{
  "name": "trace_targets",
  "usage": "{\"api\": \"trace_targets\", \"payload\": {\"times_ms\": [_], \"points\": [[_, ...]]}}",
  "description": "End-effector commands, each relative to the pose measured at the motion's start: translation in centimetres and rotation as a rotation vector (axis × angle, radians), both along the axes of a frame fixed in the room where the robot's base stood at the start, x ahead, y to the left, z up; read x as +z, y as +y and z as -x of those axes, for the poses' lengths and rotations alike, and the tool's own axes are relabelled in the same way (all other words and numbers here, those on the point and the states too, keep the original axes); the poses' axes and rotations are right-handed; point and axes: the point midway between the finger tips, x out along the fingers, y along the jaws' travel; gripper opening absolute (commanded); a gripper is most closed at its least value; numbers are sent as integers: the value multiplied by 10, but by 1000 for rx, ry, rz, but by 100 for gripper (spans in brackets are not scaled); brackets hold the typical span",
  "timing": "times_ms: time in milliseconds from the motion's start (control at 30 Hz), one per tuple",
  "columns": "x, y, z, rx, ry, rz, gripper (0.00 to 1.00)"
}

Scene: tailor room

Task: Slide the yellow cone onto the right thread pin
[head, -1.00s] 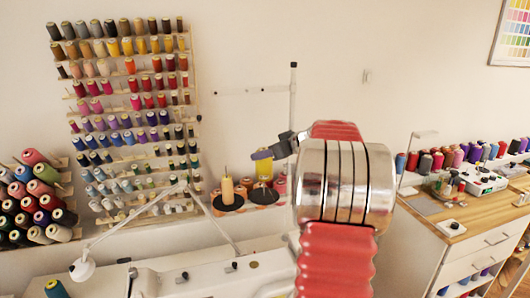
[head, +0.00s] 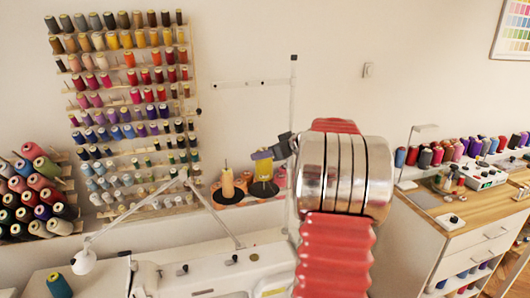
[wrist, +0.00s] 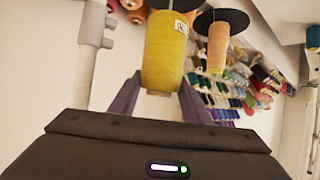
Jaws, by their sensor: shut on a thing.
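The yellow cone (head: 263,166) is held by my gripper (head: 262,155) just above the right black disc (head: 264,189) of the thread stand. In the wrist view the yellow cone (wrist: 165,55) sits between my gripper's two purple fingers (wrist: 158,95). The black disc (wrist: 184,4) shows partly behind its far end. The right thread pin is hidden by the cone, and I cannot tell whether the cone is around it or touches the disc. A peach cone (head: 228,183) stands on the left disc beside it, also in the wrist view (wrist: 218,48).
The stand's tall pole (head: 293,90) rises close to the right of my gripper. A wall rack of thread spools (head: 120,100) is at the left. A white sewing machine (head: 205,268) lies in front. A spool-topped cabinet (head: 450,240) stands at the right.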

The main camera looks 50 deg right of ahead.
Motion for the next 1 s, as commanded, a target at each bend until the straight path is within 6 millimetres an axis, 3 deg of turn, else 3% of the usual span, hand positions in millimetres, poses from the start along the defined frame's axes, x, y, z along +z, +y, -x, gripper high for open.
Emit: {"api": "trace_targets", "payload": {"times_ms": [1000], "points": [[-25, 0, 0, 0, -1, -1, 0]]}}
